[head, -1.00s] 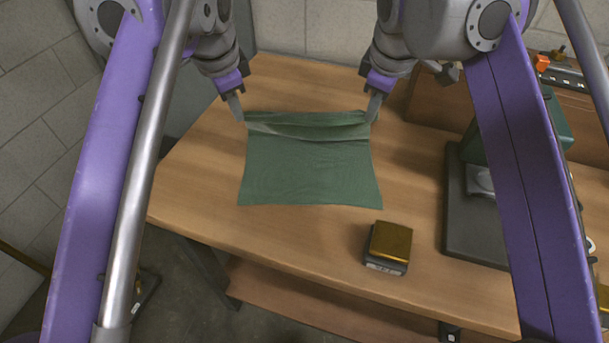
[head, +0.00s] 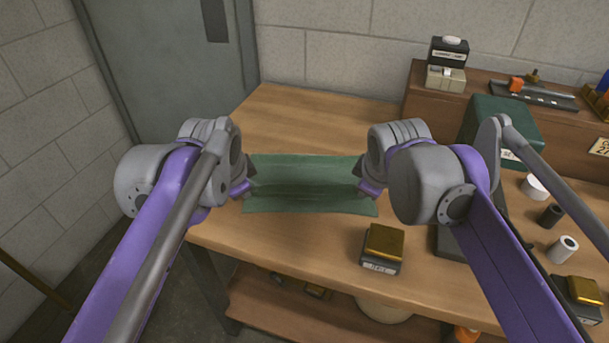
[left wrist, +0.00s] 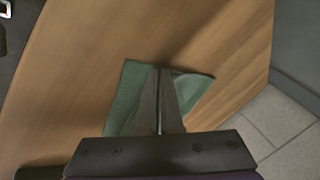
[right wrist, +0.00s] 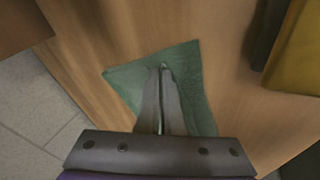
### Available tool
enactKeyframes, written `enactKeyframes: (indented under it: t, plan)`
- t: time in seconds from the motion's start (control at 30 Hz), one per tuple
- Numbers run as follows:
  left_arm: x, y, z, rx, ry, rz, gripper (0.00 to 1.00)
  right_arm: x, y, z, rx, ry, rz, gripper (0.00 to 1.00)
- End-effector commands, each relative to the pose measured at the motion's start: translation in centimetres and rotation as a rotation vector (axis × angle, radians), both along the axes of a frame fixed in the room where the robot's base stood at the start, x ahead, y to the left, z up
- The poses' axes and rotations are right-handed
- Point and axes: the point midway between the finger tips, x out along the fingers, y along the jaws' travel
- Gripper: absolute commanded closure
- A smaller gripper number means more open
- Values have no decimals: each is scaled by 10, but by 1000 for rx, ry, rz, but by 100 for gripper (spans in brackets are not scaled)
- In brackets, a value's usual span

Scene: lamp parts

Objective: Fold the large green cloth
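The green cloth (head: 310,180) lies on the wooden table as a wide, short strip with creases running across its middle. My left gripper (head: 247,190) is at its left edge and my right gripper (head: 362,192) at its right edge, each partly hidden by its own arm. In the left wrist view, the fingers (left wrist: 160,72) are closed together over the cloth (left wrist: 128,95), with a thin greenish line between them. In the right wrist view, the fingers (right wrist: 162,70) are likewise closed, with cloth (right wrist: 185,65) around their tips.
A gold-topped box (head: 383,247) stands near the table's front edge, right of the cloth. The table (head: 300,115) is bare behind the cloth.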

Motion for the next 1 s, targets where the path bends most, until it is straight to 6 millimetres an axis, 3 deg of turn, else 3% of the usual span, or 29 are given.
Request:
enactKeyframes:
  t: [0.1, 0.4, 0.67, 1.0]
  plan:
    - [0, 1, 0, 1, 1, 0, 100, 0, -1, 0, -1, 1, 0, 100]
    - [0, 0, 0, 1, 1, 0, 47, 0, 0, 0, 0, 1, 0, 46]
    - [-1, 0, 2, 0, 2, 0, 45, -1, 0, 2, 0, 2, 0, 45]
    - [-24, 0, 45, 0, 1, -1, 45, -24, 0, 45, 0, 1, 1, 45]
